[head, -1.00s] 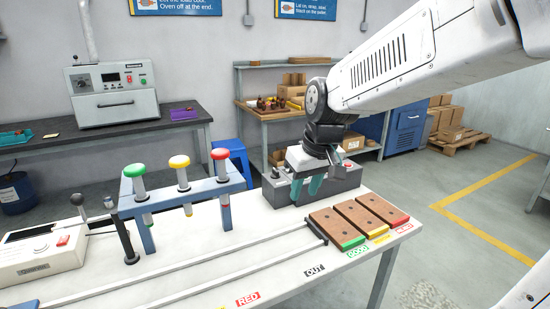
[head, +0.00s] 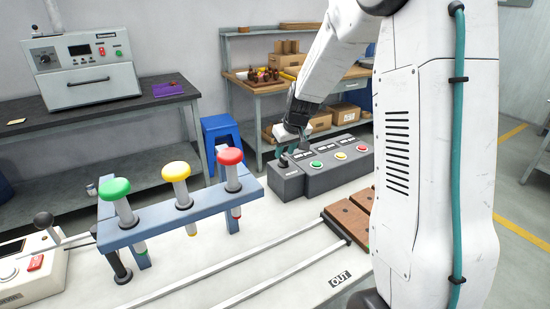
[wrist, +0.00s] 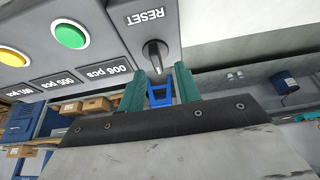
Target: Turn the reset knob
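The reset knob (wrist: 155,55) is a small dark pointer knob on the end panel of the grey counter box (head: 330,178), beside the word RESET. In the head view the knob (head: 283,161) shows small and dark at the box's left end. My gripper (wrist: 158,70) is open with its two teal fingers apart. In the wrist view the knob's tip lies between the fingertips, slightly nearer the left one; I cannot tell whether either touches it. In the head view my gripper (head: 291,143) is just above the knob, pointing down, partly hidden by its own wrist.
The box also carries a green button (head: 317,164), a yellow button (head: 341,155), a red button and counter displays. A blue rack with green, yellow and red plungers (head: 180,215) stands at left.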

